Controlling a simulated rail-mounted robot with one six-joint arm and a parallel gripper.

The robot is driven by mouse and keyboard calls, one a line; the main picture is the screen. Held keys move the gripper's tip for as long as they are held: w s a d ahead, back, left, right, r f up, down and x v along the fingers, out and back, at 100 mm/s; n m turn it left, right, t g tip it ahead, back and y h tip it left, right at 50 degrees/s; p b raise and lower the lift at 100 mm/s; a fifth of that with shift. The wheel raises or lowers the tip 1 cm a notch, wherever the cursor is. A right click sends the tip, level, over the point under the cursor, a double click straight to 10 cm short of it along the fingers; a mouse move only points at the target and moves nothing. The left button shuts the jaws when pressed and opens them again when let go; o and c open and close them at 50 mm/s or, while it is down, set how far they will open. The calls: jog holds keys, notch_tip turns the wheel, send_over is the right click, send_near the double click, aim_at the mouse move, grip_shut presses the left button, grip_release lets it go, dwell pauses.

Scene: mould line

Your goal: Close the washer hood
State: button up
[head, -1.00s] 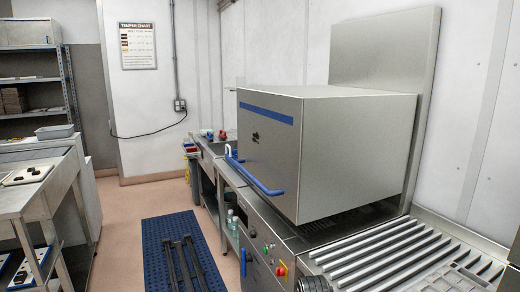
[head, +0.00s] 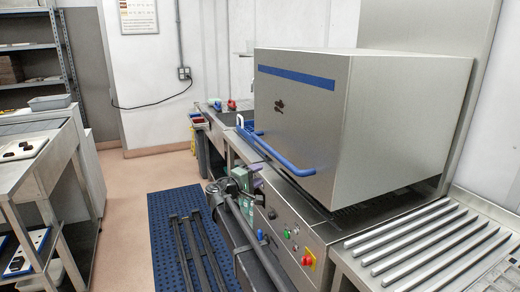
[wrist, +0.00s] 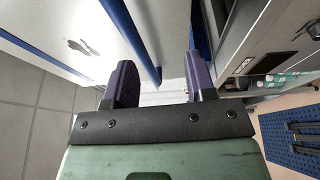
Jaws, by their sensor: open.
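The washer hood (head: 350,120) is a big steel box with a blue stripe along its front. A dark gap shows between its lower edge and the washer base (head: 335,222). Its blue bar handle (head: 268,150) runs along the lower front; in the wrist view the handle (wrist: 133,42) crosses the picture and ends between my fingers. My gripper (head: 246,176) is in front of the washer, just below the handle. In the wrist view my gripper (wrist: 162,82) has its two purple fingers apart with nothing held. I cannot tell whether the handle lies between the fingers in depth.
A control panel with a red and yellow switch (head: 308,259) sits below the hood. A ribbed steel rack (head: 420,238) is at the right. A blue floor mat (head: 165,235) with dark bars lies left of my arm. A steel bench (head: 45,170) stands at far left.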

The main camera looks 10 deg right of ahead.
aim_at(274, 154)
jog(key=w+d+r, duration=0.1)
jog(key=w+d, duration=0.1)
jog(key=w+d+r+n+t+p, duration=0.1)
jog(key=w+d+r, duration=0.1)
jog(key=w+d, duration=0.1)
jog(key=w+d+r+t+p, duration=0.1)
jog(key=w+d, duration=0.1)
jog(key=shift+w+d+r+h, duration=0.25)
jog(key=shift+w+r+h, duration=0.05)
jog(key=shift+r, duration=0.1)
grip_shut()
jog(key=shift+f, duration=0.1)
